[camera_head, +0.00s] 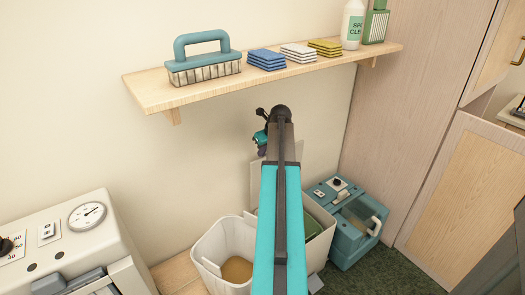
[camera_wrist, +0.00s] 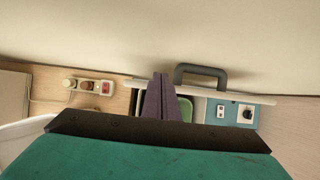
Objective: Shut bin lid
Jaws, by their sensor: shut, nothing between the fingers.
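The bin (camera_head: 325,218) is a pale box standing on the floor by the wall, partly hidden behind my arm, with something green inside. Its pale lid (camera_head: 257,184) stands raised at the back, near the wall, and my arm covers its middle. In the wrist view the lid (camera_wrist: 255,98) shows almost edge-on, with a dark grey arched handle (camera_wrist: 200,71). My gripper (camera_wrist: 160,76) is shut and empty, its dark fingers in front of the lid's edge. Whether they touch it I cannot tell. In the head view my arm's end hides the fingertips.
A second open white bin (camera_head: 213,248) with brown contents stands to the left. A teal machine (camera_head: 345,240) is close on the right. A shelf (camera_head: 150,90) with a brush (camera_head: 205,65) and sponges (camera_head: 298,53) is above. A power strip (camera_wrist: 90,87) lies at left.

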